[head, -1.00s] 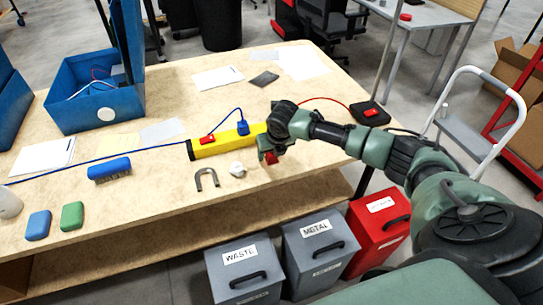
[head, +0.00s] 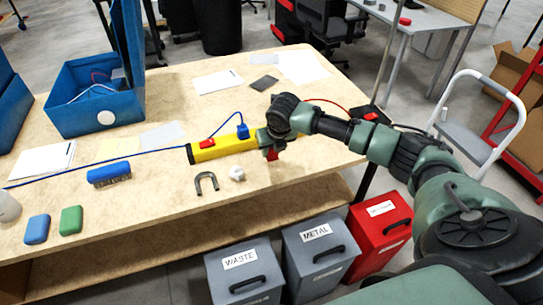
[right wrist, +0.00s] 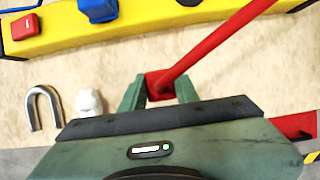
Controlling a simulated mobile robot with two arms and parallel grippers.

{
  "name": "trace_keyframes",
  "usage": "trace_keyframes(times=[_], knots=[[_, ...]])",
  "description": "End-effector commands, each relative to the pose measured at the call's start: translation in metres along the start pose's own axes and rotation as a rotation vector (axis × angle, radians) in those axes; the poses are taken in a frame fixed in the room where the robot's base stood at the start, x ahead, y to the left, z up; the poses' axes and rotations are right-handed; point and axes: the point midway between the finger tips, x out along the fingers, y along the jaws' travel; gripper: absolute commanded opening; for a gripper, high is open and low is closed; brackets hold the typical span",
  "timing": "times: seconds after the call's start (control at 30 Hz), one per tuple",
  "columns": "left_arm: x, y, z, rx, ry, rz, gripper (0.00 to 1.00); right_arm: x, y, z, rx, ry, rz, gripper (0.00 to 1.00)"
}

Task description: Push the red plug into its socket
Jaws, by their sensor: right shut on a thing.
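The red plug (right wrist: 160,84) is between the fingertips of my right gripper (right wrist: 160,90), which is shut on it. In the head view the plug (head: 271,154) shows as a small red patch below my right gripper (head: 270,148), at the right end of the yellow socket strip (head: 225,144). In the right wrist view the strip (right wrist: 190,17) lies beyond the plug, with a bare gap of table between them in the picture. The red cable (right wrist: 215,42) runs from the plug to the upper right. The free socket cannot be made out. My left gripper is not in view.
A blue plug (head: 243,131) sits on the strip, near a red switch (head: 207,143). A horseshoe magnet (head: 207,182) and a white lump (head: 237,173) lie in front of the strip. A black box (head: 369,113) is at the table's right edge.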

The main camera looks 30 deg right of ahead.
Motion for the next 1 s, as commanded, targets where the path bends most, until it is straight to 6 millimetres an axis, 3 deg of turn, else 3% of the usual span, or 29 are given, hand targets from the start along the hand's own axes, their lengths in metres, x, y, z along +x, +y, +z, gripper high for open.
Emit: trace_keyframes(times=[0.3, 0.5, 0.7, 1.0], knots=[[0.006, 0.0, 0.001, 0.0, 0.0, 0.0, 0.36, -0.086, 0.0, 0.037, 0.001, -0.008, 0.002, 0.0], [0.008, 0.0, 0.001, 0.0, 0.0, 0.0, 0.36, -0.128, 0.0, 0.054, 0.002, -0.006, 0.002, 0.0], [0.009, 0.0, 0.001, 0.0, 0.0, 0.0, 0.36, -0.149, 0.0, 0.063, 0.002, -0.003, 0.001, 0.0], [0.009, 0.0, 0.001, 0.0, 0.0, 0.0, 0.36, -0.154, 0.0, 0.064, 0.001, -0.001, 0.0, 0.0]])
